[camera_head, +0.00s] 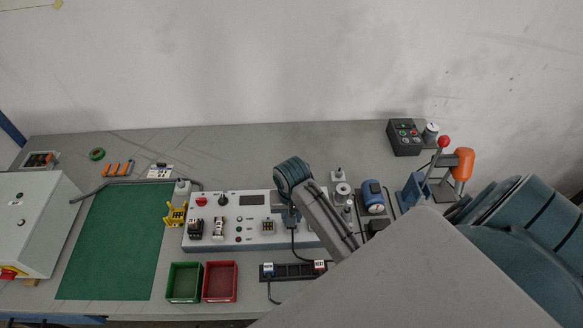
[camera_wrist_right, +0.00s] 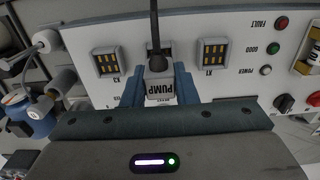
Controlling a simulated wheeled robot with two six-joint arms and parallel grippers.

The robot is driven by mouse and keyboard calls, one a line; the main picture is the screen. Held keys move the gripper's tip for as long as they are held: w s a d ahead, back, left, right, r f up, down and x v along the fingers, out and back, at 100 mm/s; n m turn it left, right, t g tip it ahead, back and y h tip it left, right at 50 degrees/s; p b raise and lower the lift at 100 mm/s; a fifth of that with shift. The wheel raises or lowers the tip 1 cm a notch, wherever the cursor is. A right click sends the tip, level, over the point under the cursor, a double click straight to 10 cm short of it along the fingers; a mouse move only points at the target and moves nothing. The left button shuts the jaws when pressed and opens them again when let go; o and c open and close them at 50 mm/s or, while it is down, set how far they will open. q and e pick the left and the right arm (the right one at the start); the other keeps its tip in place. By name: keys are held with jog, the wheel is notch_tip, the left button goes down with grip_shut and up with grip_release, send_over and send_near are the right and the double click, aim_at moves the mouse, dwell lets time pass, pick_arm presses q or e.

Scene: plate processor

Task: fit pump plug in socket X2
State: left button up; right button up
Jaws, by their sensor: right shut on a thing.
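The grey pump plug, labelled PUMP (camera_wrist_right: 160,86), is between the two blue fingers of my right gripper (camera_wrist_right: 160,92), which is shut on it. Its black cable runs up from it in the wrist view. The plug is at the panel face between two gold-contact sockets: X1 (camera_wrist_right: 212,52) to its right and another, its label hard to read, (camera_wrist_right: 107,62) to its left. I cannot tell whether the plug is seated. In the head view my right gripper (camera_head: 290,216) is over the white control panel (camera_head: 256,239). My left gripper is not in view.
The green mat (camera_head: 115,245) at left is clear.

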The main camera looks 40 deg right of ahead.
jog(key=shift+f, duration=1)
jog(key=o, duration=1.1)
jog(key=shift+r, duration=0.1)
